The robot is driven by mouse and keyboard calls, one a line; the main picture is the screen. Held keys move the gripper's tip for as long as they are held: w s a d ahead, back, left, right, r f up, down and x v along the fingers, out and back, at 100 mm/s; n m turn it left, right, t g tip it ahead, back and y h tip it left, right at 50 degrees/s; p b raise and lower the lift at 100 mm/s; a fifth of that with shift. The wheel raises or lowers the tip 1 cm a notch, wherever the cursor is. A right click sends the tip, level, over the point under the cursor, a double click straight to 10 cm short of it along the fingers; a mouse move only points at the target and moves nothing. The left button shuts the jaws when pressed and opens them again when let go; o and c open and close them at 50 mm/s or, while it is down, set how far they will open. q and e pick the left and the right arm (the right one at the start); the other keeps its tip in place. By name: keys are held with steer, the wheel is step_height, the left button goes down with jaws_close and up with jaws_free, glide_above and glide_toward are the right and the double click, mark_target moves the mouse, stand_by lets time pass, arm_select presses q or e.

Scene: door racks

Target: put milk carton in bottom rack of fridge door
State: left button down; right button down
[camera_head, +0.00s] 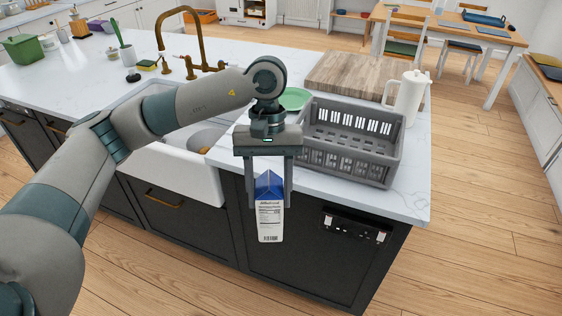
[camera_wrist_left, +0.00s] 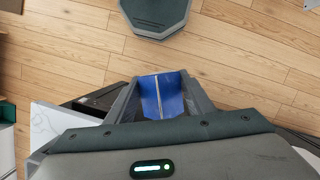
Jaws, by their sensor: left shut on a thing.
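My left gripper (camera_head: 270,195) is shut on the milk carton (camera_head: 269,222), a white box with a blue gabled top and a printed label. The carton hangs upright in front of the island's dark cabinet front, below the countertop edge. In the left wrist view the carton's blue top (camera_wrist_left: 161,97) shows between the two fingers of the left gripper (camera_wrist_left: 160,92). The fridge and its door racks are in neither view. My right gripper is in neither view.
A grey crate (camera_head: 345,172) stands on the white countertop (camera_head: 405,205) just right of my left gripper, near a white jug (camera_head: 408,97) and a wooden board (camera_head: 350,72). A sink (camera_head: 170,165) and brass tap (camera_head: 194,40) are to the left. Wooden floor (camera_head: 470,240) is open at the right.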

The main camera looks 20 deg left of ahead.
mark_target(257, 221)
arm_select(q)
steer(key=s+f+m, duration=0.1)
steer(key=s+a+f+m, duration=0.1)
steer(key=f+m, duration=0.1)
steer(key=s+f+m+y, duration=0.1)
steer(key=f, duration=0.1)
steer(key=shift+s+a+f, duration=0.2)
steer(key=shift+s, duration=0.2)
